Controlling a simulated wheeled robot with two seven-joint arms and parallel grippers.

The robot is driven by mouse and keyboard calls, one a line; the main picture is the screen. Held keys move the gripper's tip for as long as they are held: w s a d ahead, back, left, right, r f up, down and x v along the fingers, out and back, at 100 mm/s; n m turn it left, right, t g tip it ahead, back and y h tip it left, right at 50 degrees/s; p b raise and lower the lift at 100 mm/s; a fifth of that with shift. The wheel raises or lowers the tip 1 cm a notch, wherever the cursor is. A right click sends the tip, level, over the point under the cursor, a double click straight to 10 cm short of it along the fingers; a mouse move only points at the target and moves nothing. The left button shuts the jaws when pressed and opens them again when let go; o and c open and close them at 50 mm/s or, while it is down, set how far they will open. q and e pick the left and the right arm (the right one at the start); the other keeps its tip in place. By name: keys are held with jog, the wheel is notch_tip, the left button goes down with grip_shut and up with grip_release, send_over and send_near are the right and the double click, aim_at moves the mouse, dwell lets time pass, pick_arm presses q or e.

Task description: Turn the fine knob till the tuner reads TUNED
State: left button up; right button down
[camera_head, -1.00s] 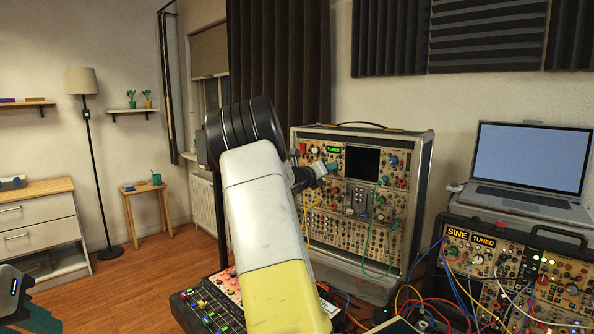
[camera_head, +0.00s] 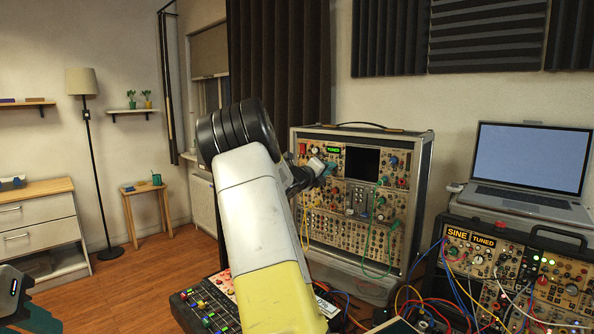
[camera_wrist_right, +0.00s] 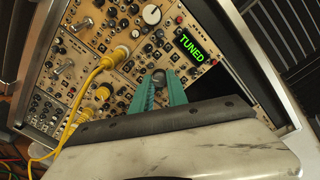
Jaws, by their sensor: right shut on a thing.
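The rack case (camera_head: 425,185) stands upright against the wall. Its tuner display (camera_head: 333,150) glows green, and in the right wrist view the tuner display (camera_wrist_right: 190,47) reads TUNED. My right gripper (camera_head: 326,168) is at the upper left of the panel, just below the display. In the right wrist view, the teal fingers of my right gripper (camera_wrist_right: 160,85) are shut on a small dark round knob (camera_wrist_right: 158,76), which I take for the fine knob. The fingers hide part of it. A dark and teal part of my left gripper (camera_head: 18,308) shows at the lower left corner; its jaws are unclear.
Yellow cables (camera_wrist_right: 92,75) plug into the panel beside my right gripper; a green cable (camera_head: 370,232) hangs at its right. A second module case with a SINE / TUNED label (camera_head: 470,237) and a laptop (camera_head: 525,170) stand at right. A button mixer (camera_head: 208,308) is below my arm.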

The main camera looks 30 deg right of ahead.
jog(key=shift+f, duration=0.1)
jog(key=c, duration=1.3)
grip_release()
jog(key=v, duration=0.7)
jog(key=shift+s+a, duration=0.2)
jog(key=shift+a, duration=0.15)
